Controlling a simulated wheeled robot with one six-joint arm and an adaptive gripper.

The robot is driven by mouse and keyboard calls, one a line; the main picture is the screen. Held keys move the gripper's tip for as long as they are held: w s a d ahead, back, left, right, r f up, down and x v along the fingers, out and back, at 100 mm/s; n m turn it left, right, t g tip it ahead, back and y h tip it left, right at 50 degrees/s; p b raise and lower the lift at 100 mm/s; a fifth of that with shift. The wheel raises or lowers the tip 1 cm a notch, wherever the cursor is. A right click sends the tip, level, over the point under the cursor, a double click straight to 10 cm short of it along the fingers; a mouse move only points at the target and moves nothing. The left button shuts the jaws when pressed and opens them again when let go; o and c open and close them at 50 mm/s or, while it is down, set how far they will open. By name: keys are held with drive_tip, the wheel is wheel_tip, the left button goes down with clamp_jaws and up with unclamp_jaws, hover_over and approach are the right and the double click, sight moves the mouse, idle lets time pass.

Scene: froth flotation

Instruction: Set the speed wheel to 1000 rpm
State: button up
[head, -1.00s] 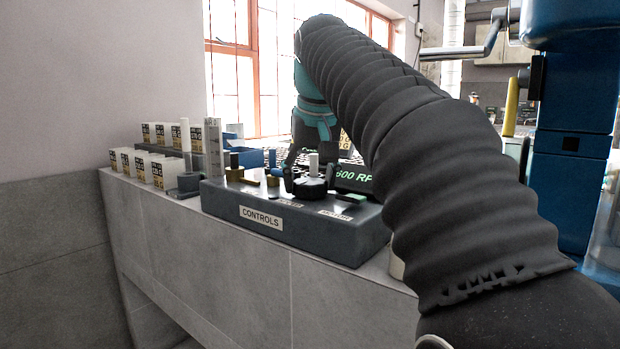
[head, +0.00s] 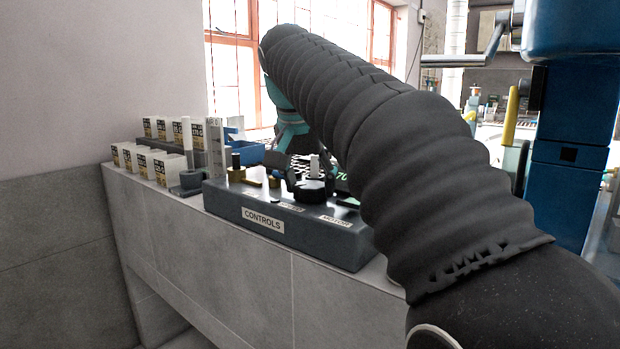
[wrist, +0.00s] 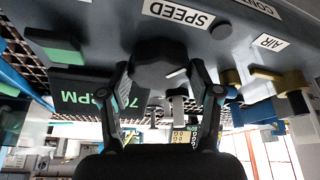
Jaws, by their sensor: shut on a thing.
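The speed wheel is a dark knob (wrist: 157,58) with a pale upright post, below the SPEED label (wrist: 178,14) in the wrist view. It also shows on the control box in the head view (head: 312,191). My gripper (wrist: 160,76) is shut on the wheel, with one finger on each side of its rim. In the head view my gripper (head: 294,168) is partly hidden by my arm. The display (wrist: 88,98) shows green characters starting with 7 and ending in RPM; the middle is partly covered by a finger.
The grey control box (head: 232,210) sits on a tiled ledge. A brass valve marked AIR (wrist: 291,84) is beside the wheel, and a green switch (wrist: 60,50) is on the other side. White labelled boxes (head: 160,168) stand at the left, a blue machine column (head: 570,150) at the right.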

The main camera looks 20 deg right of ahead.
drive_tip(key=shift+m, duration=0.5)
drive_tip(key=o, duration=1.1)
drive_tip(key=shift+o, duration=0.2)
drive_tip(key=v, duration=0.7)
drive_tip(key=shift+a+r, duration=0.2)
drive_tip(key=shift+r, duration=0.05)
drive_tip(key=shift+w, duration=0.1)
